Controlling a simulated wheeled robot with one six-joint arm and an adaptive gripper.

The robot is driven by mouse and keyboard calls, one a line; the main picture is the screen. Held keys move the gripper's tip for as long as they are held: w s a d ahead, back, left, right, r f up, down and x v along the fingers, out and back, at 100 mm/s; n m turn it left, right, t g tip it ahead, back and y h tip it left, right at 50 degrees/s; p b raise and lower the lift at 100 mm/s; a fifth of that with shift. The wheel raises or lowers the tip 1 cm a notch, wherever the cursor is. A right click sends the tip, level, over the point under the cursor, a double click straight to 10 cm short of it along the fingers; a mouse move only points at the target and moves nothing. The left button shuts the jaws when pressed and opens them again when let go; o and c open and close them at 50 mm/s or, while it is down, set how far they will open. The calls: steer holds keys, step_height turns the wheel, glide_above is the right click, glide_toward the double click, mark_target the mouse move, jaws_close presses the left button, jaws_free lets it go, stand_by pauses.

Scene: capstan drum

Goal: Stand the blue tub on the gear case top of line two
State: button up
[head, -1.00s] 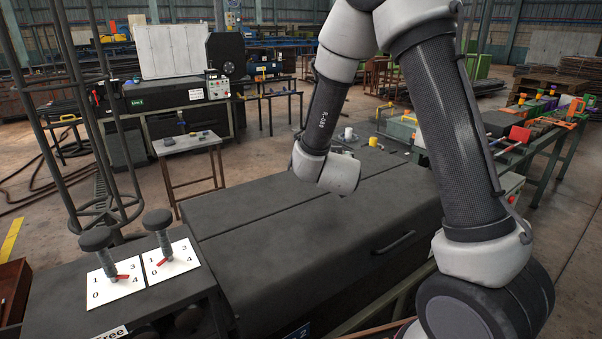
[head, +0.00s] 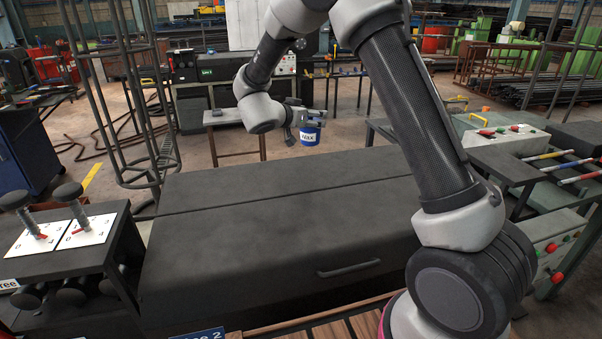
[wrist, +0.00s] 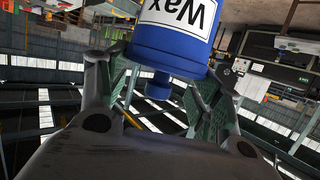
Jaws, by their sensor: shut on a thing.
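The blue tub (head: 310,138) has a white label reading "Wax" and looks upright in the head view. My gripper (head: 298,122) is shut on it and holds it in the air near the far edge of the long dark case. In the wrist view the tub (wrist: 170,45) sits between the two green-padded fingers. The dark gear case of line two (head: 270,225) has a broad flat top, a handle on its near face and a blue sign (head: 200,335) partly showing a 2. Its top looks bare.
Two black knobbed levers on white number cards (head: 85,232) stand at the left. A wire cage stand (head: 150,130) rises behind them. A machine marked Line 1 (head: 215,85) stands at the back. A bench with coloured handles (head: 540,155) is at the right.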

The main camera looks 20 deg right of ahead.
mark_target(301, 135)
steer(key=shift+w+a+f+m+g+h, duration=0.2)
steer(key=shift+a+m+g+h, duration=0.15)
steer(key=shift+a, duration=0.3)
steer(key=shift+w+a+f+m+g+h, duration=0.15)
steer(key=shift+a+m+g+h, duration=0.1)
steer(key=shift+a+m+g, duration=0.3)
steer(key=f, duration=0.5)
steer(key=shift+s+a+f, duration=0.1)
steer(key=shift+a+f, duration=0.15)
steer(key=shift+f, duration=2.15)
steer(key=o, duration=1.6)
steer(key=shift+f, duration=0.15)
